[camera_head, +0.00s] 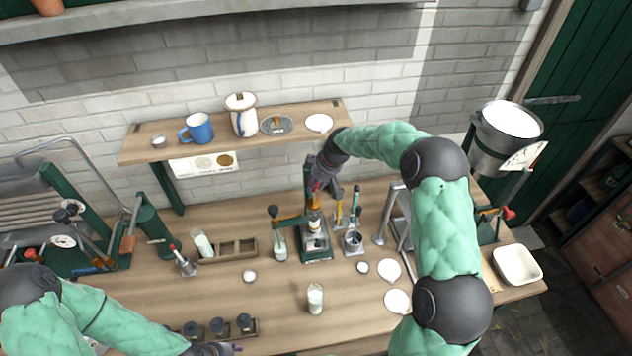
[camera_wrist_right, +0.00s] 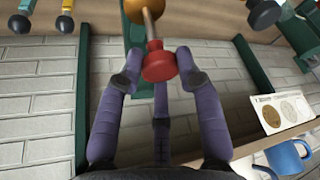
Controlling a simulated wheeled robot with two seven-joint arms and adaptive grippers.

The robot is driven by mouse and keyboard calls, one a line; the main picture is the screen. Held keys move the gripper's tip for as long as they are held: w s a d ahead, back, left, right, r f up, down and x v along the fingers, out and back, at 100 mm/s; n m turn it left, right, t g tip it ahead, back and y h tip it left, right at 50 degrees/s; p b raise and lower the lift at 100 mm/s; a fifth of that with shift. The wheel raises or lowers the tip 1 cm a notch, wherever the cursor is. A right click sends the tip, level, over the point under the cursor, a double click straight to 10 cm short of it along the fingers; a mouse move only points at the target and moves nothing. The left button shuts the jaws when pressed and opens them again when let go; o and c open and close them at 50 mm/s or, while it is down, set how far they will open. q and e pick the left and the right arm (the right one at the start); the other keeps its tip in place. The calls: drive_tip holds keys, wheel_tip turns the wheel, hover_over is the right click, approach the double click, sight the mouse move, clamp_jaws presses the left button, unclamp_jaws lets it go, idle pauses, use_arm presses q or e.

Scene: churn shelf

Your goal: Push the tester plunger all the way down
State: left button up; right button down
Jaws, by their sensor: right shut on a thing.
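The tester (camera_head: 318,254) is a green stand on the bench in the head view, with a small clear vessel in its frame. The red plunger knob (camera_wrist_right: 158,62) sits on a thin pale shaft in the right wrist view, with a gold round part (camera_wrist_right: 143,8) beyond it. My right gripper (camera_head: 321,182) is at the top of the tester. In the wrist view its purple fingers (camera_wrist_right: 157,80) stand around the red knob, shut on it. My left gripper (camera_head: 215,348) is low at the bottom edge, small and partly cut off; its jaws are unclear.
A shelf (camera_head: 170,150) behind holds a blue mug (camera_head: 197,128) and a white jar (camera_head: 241,115). A wooden rack (camera_head: 227,251), a milk glass (camera_head: 315,298) and white discs (camera_head: 397,301) lie around the tester. A metal pail (camera_head: 505,135) stands right. The bench's front middle is fairly clear.

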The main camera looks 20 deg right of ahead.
sight(318, 185)
wheel_tip(318, 185, down, 4)
drive_tip(key=b, duration=0.2)
drive_tip(key=shift+w+b, duration=0.1)
drive_tip(key=shift+b, duration=0.25)
drive_tip(key=shift+a+r, duration=0.1)
drive_tip(key=c, duration=1.1)
unclamp_jaws()
drive_tip(key=shift+c, duration=0.2)
drive_tip(key=o, duration=0.3)
drive_tip(key=shift+w, duration=0.15)
drive_tip(key=shift+s+r, duration=0.2)
drive_tip(key=shift+r, duration=0.1)
drive_tip(key=v, duration=1.1)
drive_tip(key=shift+r, duration=0.1)
